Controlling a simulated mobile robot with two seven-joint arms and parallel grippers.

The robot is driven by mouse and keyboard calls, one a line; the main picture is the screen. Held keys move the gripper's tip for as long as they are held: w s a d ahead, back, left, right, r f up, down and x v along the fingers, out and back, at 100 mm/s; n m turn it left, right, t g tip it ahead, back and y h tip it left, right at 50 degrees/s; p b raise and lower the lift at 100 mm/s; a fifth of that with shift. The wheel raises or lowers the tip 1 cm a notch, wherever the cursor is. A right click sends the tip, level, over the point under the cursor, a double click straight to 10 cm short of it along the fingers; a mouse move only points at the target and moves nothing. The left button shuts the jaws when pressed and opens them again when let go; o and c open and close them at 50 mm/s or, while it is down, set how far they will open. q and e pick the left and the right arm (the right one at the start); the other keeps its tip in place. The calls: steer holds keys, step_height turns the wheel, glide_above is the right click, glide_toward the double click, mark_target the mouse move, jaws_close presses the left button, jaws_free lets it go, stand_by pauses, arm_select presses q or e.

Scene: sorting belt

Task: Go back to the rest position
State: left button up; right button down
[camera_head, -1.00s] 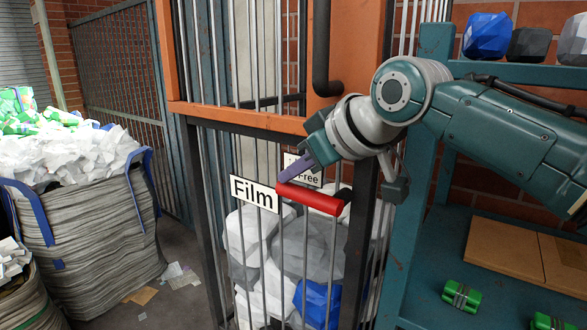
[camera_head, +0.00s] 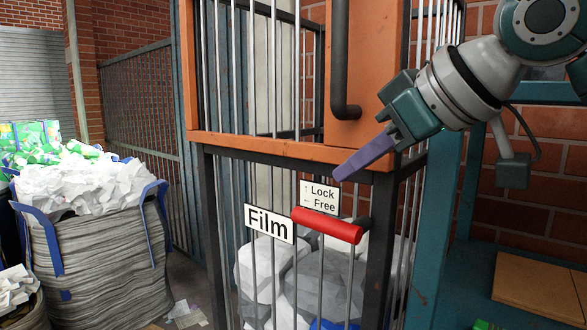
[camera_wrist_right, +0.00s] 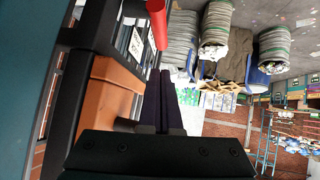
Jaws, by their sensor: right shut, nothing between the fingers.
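My right gripper (camera_head: 338,178) is shut and empty, its purple fingers pointing down and left in the head view. It hangs in front of the orange frame of the cage, above and a little right of the red handle (camera_head: 328,225). The fingers (camera_wrist_right: 163,100) also show pressed together in the right wrist view, where the red handle (camera_wrist_right: 157,22) is near their tips; a gap shows in the head view. A "Lock / Free" sign (camera_head: 319,196) and a "Film" sign (camera_head: 269,223) are on the cage front. My left gripper is out of view.
The barred cage (camera_head: 265,152) holds white, grey and blue bundles. A teal shelf post (camera_head: 437,225) and brown cardboard (camera_head: 535,287) stand close on the right. Large grey sacks (camera_head: 100,265) of white scraps stand at the left.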

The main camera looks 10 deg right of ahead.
steer(key=s+a+f+m+g+h+p, duration=0.1)
steer(key=s+f+g+p, duration=0.1)
steer(key=s+f+p, duration=0.35)
steer(key=s+a+f+m+g+p, duration=0.1)
steer(key=s+f+p, duration=0.15)
steer(key=s, duration=0.55)
steer(key=s+d+f+m+g+h+p, duration=0.1)
steer(key=s+d, duration=0.1)
steer(key=s, duration=0.5)
steer(key=s+d+f+m+g+h+p, duration=0.1)
steer(key=s+d+g+h+p, duration=0.1)
steer(key=s, duration=0.6)
steer(key=shift+s+d+m, duration=0.15)
steer(key=shift+s+m, duration=0.15)
